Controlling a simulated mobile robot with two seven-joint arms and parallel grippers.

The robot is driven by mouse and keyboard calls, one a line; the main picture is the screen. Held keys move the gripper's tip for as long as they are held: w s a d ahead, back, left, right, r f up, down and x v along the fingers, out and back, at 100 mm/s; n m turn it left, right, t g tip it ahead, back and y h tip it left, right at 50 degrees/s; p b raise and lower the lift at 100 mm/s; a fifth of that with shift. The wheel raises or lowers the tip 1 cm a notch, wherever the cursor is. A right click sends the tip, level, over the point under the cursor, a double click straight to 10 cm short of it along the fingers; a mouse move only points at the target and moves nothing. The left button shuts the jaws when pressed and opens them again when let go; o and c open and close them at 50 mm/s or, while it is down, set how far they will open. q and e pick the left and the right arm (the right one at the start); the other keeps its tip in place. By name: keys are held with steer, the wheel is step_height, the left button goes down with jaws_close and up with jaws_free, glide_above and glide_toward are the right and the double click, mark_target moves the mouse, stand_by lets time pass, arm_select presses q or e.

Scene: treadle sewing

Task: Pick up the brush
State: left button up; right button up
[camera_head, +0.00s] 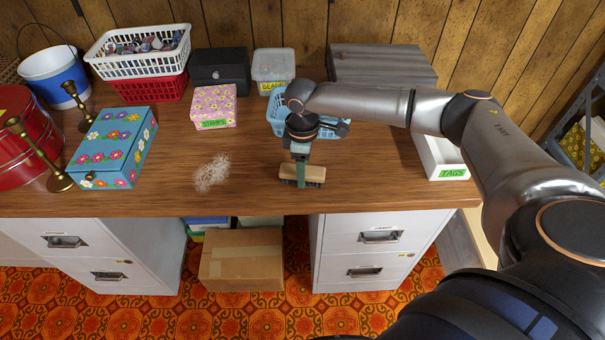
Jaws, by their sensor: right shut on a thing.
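The brush (317,174) has a light wooden back with dark bristles below. It is near the front edge of the wooden desk, right of centre in the head view. My right gripper (301,178) points down over it and is shut on it, with a finger across the front of the wood. I cannot tell whether the bristles touch the desk top. My left gripper is not in view.
A pale pile of scraps (212,173) lies left of the brush. A blue basket (277,113) stands just behind my gripper. A pink flowered box (214,105), a blue flowered box (113,148) and a white TAGS box (440,160) stand around. The desk's front edge (250,208) is close.

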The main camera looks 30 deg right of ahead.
jaws_close()
steer(key=shift+r, duration=0.4)
step_height(320, 180, up, 2)
steer(key=shift+r, duration=0.2)
steer(key=s+a+r+p, duration=0.1)
steer(key=s+a+r, duration=0.1)
steer(key=a+r, duration=0.3)
steer(key=s+a+r+p, duration=0.1)
steer(key=s+a+r, duration=0.2)
steer(key=a, duration=0.5)
steer(key=shift+s+r, duration=0.3)
steer(key=shift+r, duration=0.6)
